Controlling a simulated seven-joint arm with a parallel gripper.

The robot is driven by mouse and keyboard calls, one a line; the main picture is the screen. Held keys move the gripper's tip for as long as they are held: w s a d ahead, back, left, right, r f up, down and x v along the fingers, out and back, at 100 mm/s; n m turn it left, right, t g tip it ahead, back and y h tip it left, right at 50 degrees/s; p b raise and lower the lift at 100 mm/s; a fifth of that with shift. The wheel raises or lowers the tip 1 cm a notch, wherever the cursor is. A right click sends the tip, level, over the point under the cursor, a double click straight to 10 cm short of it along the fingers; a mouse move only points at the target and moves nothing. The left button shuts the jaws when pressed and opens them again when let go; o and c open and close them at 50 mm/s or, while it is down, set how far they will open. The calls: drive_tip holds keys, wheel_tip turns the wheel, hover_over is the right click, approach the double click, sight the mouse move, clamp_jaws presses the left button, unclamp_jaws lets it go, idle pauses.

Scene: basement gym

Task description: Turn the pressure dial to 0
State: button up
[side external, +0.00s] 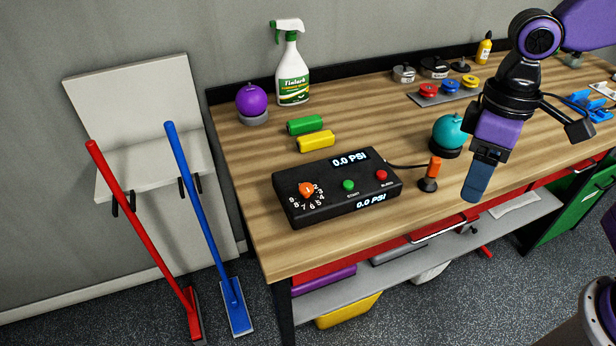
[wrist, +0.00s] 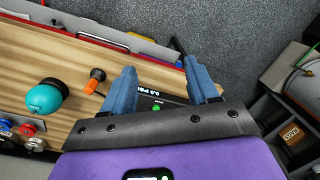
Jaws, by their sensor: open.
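The pressure box (side external: 337,187) is a black unit on the wooden bench, near its front left edge. Its orange dial (side external: 306,189) sits at the left end, ringed by white numbers; which number it points to is too small to tell. A green button (side external: 348,185) and a red button (side external: 381,175) sit to its right. Two displays read 0.0 PSI. My gripper (side external: 474,180) hangs at the right of the box, above the bench front, apart from it. In the wrist view my gripper (wrist: 162,88) is open and empty, with part of the box (wrist: 150,100) showing between the blue fingers.
An orange-topped switch (side external: 432,174) stands right of the box, with a teal ball (side external: 450,131) behind it. A spray bottle (side external: 291,72) and purple ball (side external: 251,99) stand at the back left.

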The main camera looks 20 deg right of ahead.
drive_tip(key=w+a+r+m+g+y, duration=0.1)
drive_tip(key=w+a+m, duration=0.35)
drive_tip(key=w, duration=0.35)
drive_tip(key=w+a+r+m+g, duration=0.1)
drive_tip(key=w+a+m, duration=0.3)
drive_tip(key=w+a, duration=0.3)
drive_tip(key=m+y, duration=0.2)
drive_tip(key=m, duration=0.5)
approach(307, 187)
drive_tip(key=x, duration=0.8)
drive_tip(key=shift+w, duration=0.1)
drive_tip(key=c, duration=1)
